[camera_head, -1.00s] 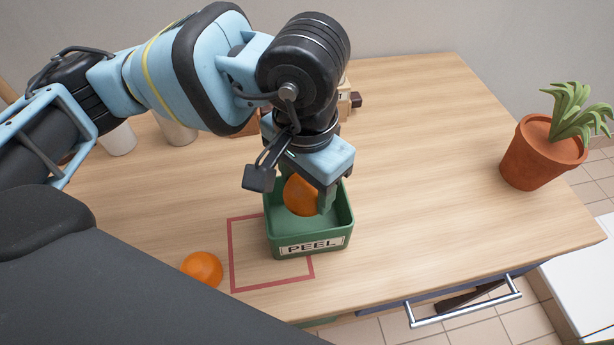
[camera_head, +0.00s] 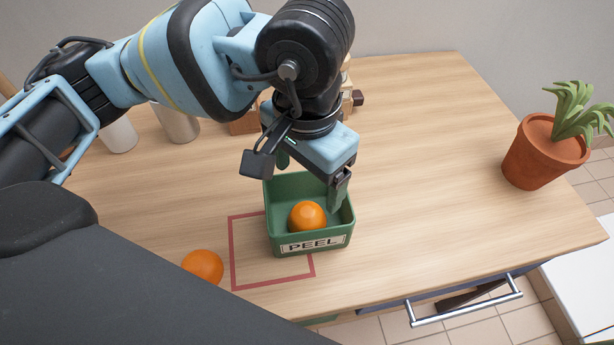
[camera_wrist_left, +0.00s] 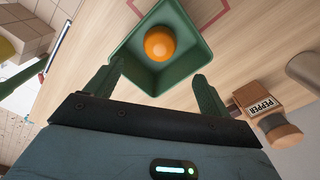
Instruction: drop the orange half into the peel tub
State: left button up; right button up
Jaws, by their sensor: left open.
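The orange half (camera_head: 306,216) lies inside the green peel tub (camera_head: 310,243), on its floor close to the labelled front wall. It also shows in the left wrist view (camera_wrist_left: 159,43), with the tub (camera_wrist_left: 185,78) around it. My left gripper (camera_head: 312,185) is open and empty above the back part of the tub. Its two fingers (camera_wrist_left: 158,85) are wide apart in the left wrist view and do not touch the orange. My right gripper is not in view.
Another orange (camera_head: 203,267) lies on the table left of a red outlined square (camera_head: 232,262). The tub overlaps the square's right part. A potted plant (camera_head: 543,153) stands at the right. Pale cups (camera_head: 178,122) and a pepper mill (camera_wrist_left: 262,105) stand behind. The table's right middle is clear.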

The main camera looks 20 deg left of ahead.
pick_arm(q)
notch_tip(320, 180, up, 6)
dwell(0.4)
dwell(0.7)
